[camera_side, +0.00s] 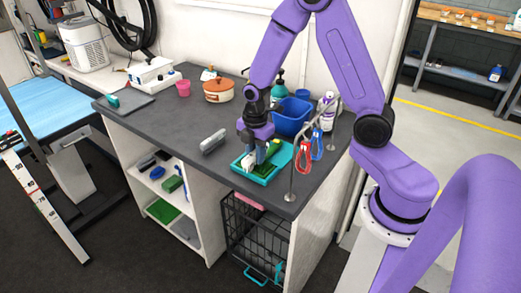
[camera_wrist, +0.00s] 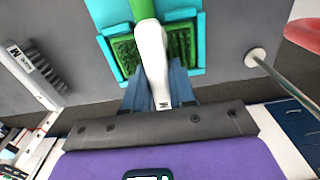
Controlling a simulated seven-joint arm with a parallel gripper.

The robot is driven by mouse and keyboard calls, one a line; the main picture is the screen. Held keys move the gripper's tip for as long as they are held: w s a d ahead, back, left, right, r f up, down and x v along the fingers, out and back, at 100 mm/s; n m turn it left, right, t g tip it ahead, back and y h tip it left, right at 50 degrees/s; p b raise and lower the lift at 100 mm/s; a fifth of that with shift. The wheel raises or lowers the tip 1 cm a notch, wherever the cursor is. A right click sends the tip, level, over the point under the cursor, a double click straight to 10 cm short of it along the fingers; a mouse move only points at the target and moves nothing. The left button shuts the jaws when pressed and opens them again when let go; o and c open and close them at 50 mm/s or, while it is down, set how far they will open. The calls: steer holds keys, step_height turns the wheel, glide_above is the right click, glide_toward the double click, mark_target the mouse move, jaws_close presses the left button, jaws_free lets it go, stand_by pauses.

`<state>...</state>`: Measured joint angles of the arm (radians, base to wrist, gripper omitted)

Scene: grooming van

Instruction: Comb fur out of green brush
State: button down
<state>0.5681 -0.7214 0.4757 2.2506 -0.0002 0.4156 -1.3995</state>
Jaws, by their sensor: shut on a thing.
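My gripper (camera_side: 256,150) points down over a teal tray (camera_side: 240,172) near the counter's front edge. It is shut on a white tool (camera_wrist: 152,65), whose white part also shows low in the tray in the side view (camera_side: 249,161). In the wrist view the white tool lies across a dark green textured surface (camera_wrist: 182,45) inside the tray. A brighter green handle (camera_wrist: 142,8) extends beyond its far end. The green brush (camera_side: 270,151) shows beside the fingers in the side view. I cannot tell whether the white tool touches the brush. Its middle is hidden.
A grey brush (camera_side: 213,142) lies left of the tray. A metal stand (camera_side: 291,175) with red and blue loops rises close on the right. A blue tub (camera_side: 293,113), bottles and an orange pot (camera_side: 218,91) stand behind. The counter's left half is mostly clear.

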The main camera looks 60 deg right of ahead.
steer(key=shift+w+a, duration=0.1)
steer(key=shift+a, duration=0.65)
steer(key=shift+w, duration=0.5)
steer(key=shift+w+d, duration=0.1)
steer(key=shift+d, duration=2.1)
steer(key=shift+w, duration=0.45)
steer(key=shift+w+a, duration=0.15)
steer(key=shift+a, duration=2.05)
step_height(320, 180, up, 8)
